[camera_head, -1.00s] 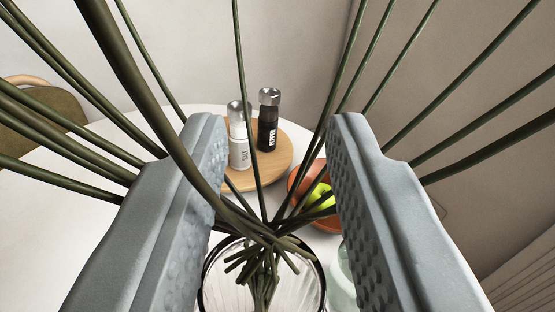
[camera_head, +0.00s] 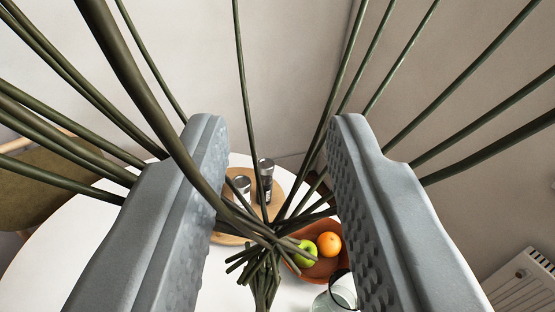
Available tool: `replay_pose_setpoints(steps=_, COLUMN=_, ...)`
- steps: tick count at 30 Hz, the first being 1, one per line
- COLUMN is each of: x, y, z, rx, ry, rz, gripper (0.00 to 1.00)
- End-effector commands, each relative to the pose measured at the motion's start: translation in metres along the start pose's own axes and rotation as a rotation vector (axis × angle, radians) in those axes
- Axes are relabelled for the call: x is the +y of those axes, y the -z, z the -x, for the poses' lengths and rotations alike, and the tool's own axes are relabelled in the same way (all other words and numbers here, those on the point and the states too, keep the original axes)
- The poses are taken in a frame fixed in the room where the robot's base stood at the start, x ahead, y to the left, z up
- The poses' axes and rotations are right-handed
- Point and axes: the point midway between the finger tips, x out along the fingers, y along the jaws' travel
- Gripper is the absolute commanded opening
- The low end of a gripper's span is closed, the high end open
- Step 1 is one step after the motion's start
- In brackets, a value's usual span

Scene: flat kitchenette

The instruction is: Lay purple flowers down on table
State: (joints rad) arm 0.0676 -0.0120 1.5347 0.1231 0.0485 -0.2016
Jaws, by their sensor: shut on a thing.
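The purple flowers show only as a bundle of dark green stems (camera_head: 262,240), fanning out past the top and sides of the picture. No blossoms are in view. My gripper (camera_head: 275,150) has one grey padded finger on each side of the bundle, and it is shut on the stems. The cut stem ends hang below the crossing point, over the table. The round white table (camera_head: 75,245) lies below, with its surface partly hidden by my fingers and the stems.
A round wooden board (camera_head: 284,182) carries a salt shaker (camera_head: 241,187) and a pepper shaker (camera_head: 265,175). An orange-brown bowl (camera_head: 318,268) holds a green apple (camera_head: 306,253) and an orange (camera_head: 329,244). A glass vessel (camera_head: 338,292) stands near it. A chair (camera_head: 40,185) is at left. The table's left side is clear.

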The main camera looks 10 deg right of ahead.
Motion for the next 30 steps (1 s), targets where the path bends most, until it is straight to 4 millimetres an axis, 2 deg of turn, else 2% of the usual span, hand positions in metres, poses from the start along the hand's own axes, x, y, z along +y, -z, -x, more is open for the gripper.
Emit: replay_pose_setpoints(steps=30, x=0.005, y=0.067, z=0.0, rx=0.001, ry=-0.001, rz=0.0, gripper=0.07)
